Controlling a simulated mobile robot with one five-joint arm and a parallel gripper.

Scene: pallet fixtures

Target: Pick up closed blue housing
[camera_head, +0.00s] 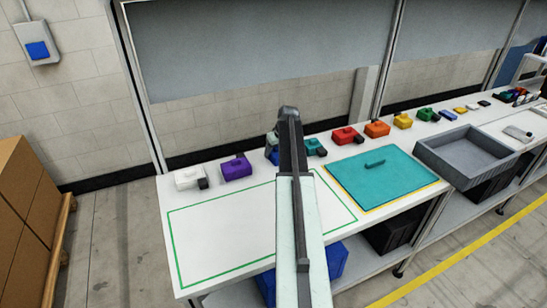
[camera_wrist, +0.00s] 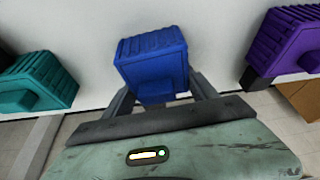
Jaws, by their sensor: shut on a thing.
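The closed blue housing (camera_wrist: 152,62) is a ribbed blue block in the middle of the wrist view. My gripper (camera_wrist: 160,92) has its dark fingers on either side of it and is shut on it. In the head view my arm hides most of the gripper and the blue housing, at the back of the white table between the purple and teal housings. I cannot tell whether the housing is touching the table or is lifted.
A purple housing (camera_head: 236,167) and a teal housing (camera_head: 314,147) flank the grasp. A white housing (camera_head: 188,178), a red one (camera_head: 347,135) and others line the back. A teal board (camera_head: 385,180) and grey tray (camera_head: 465,152) lie right. The green-outlined area (camera_head: 225,235) is clear.

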